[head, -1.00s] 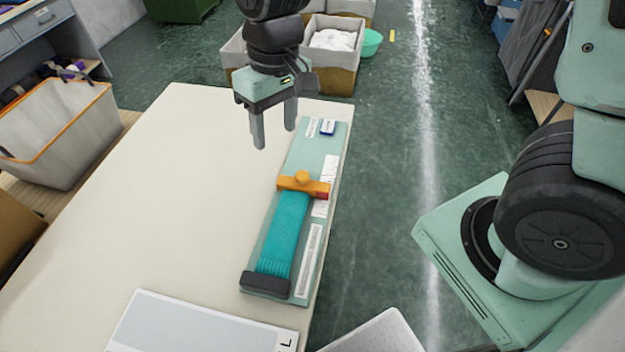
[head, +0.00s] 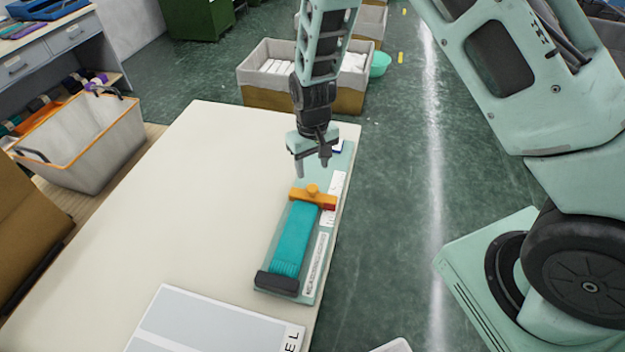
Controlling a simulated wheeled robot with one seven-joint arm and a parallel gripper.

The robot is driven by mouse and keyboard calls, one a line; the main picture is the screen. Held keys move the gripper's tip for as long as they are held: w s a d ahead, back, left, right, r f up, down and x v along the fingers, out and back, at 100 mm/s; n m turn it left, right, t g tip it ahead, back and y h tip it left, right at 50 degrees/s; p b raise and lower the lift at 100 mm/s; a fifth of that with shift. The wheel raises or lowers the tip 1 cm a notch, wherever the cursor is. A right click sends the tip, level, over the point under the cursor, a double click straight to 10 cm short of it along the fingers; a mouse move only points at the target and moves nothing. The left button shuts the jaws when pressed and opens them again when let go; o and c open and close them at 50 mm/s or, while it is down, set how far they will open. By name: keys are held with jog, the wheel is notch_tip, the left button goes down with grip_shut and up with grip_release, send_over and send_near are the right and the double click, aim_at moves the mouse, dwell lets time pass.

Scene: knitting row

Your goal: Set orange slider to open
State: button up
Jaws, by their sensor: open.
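The orange slider (head: 313,196) is a crossbar with a round knob on top. It lies across a pale green board (head: 263,264) on the table, partway along it towards the far end. A teal knitted strip (head: 294,238) runs from the slider to a dark block (head: 277,283) at the near end. A small red mark (head: 328,207) shows at the slider's right end. My gripper (head: 312,170) is open and empty, pointing down over the far part of the board, just beyond the slider. It appears apart from the slider; its height above the board is hard to tell.
The cream table (head: 190,210) is clear left of the board. A flat white and grey panel (head: 215,325) lies at the near edge. Bins (head: 262,98) stand on the floor beyond the table, and an orange-rimmed basket (head: 105,145) stands to the left.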

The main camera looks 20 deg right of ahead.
aim_at(312, 187)
notch_tip(312, 187, down, 8)
jog(key=shift+r+p, duration=0.15)
jog(key=shift+p, duration=0.8)
